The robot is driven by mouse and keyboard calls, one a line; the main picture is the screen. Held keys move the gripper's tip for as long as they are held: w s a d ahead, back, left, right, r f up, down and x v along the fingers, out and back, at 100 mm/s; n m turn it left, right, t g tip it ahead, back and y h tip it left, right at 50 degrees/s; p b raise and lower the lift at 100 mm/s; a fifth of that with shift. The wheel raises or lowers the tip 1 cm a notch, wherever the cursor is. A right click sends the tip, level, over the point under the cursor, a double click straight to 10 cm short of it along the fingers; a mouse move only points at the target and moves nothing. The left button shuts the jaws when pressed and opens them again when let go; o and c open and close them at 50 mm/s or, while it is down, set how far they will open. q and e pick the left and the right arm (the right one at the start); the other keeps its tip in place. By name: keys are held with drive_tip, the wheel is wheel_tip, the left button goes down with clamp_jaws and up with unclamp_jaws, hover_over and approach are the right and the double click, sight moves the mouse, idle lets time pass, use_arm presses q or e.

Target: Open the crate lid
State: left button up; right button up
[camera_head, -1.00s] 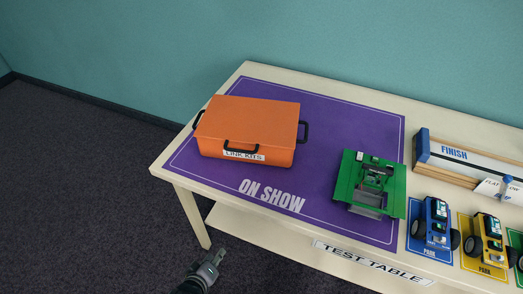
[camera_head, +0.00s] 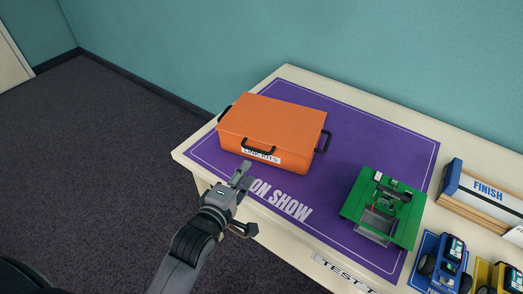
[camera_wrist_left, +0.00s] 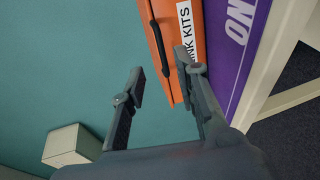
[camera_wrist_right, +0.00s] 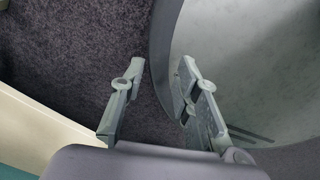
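The orange crate (camera_head: 272,127) stands on the purple mat at the left end of the table, its lid closed. A black handle (camera_head: 258,150) and a white label (camera_head: 262,156) are on its front face; black handles also show at its sides. My left gripper (camera_head: 243,173) is in front of the crate's front face, apart from it, near the table's front edge. In the left wrist view its fingers (camera_wrist_left: 160,75) are open and empty, with the crate (camera_wrist_left: 173,45) and front handle (camera_wrist_left: 157,32) beyond them. My right gripper (camera_wrist_right: 158,80) is open and empty, over the floor.
The purple mat (camera_head: 330,150) reads ON SHOW. A green model (camera_head: 384,207) stands on it right of the crate. A FINISH track (camera_head: 485,195) and small vehicles (camera_head: 443,262) are further right. Bare mat lies between crate and model.

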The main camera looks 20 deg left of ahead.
sight(261, 152)
use_arm(q)
drive_tip(key=x, duration=1.1)
drive_tip(key=shift+w, duration=0.25)
clamp_jaws()
idle(0.3)
